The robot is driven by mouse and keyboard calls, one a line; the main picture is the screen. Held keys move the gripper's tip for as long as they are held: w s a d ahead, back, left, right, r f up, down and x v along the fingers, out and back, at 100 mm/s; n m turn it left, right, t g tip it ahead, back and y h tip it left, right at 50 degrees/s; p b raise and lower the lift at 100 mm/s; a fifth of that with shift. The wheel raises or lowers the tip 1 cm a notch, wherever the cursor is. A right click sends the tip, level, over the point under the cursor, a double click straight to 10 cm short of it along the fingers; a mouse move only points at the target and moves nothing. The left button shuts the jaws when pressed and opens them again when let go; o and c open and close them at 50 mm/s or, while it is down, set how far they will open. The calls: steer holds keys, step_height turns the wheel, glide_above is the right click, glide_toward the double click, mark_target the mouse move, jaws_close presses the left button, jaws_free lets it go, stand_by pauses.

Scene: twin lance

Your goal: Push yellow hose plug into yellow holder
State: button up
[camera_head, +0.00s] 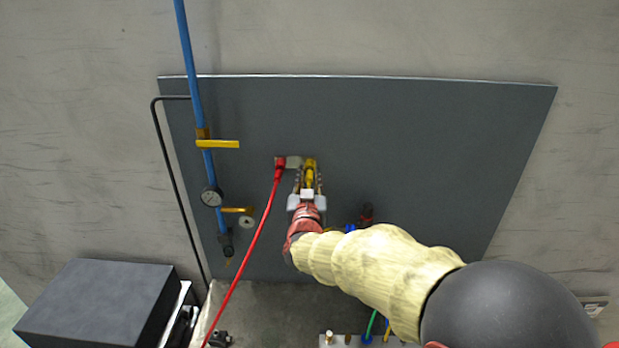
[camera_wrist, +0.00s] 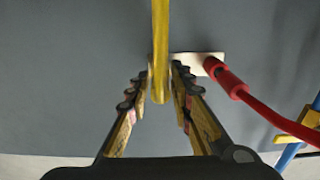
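A yellow piece, which looks like the yellow hose plug (camera_head: 310,174), is between the fingers of my gripper (camera_head: 308,190) at the grey panel. In the wrist view the yellow hose plug (camera_wrist: 160,82) hangs at the end of a long yellow strip from the top edge. The fingertips of my gripper (camera_wrist: 160,75) touch or nearly touch both its sides and look closed on it. A pale plate (camera_head: 295,161) lies just beside it, with a red plug (camera_head: 280,162) at its left end. I cannot make out a separate yellow holder or how deep the plug sits.
A red hose (camera_head: 250,248) runs down from the red plug, close to my gripper. A blue pipe (camera_head: 190,60) with yellow levers (camera_head: 218,144) and a gauge (camera_head: 211,197) stands to the left. A black box (camera_head: 98,302) is at lower left. The panel's right side (camera_head: 450,150) is clear.

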steer(key=shift+o, duration=0.4)
steer(key=o, duration=0.4)
steer(key=shift+c, duration=0.2)
steer(key=shift+o, duration=0.6)
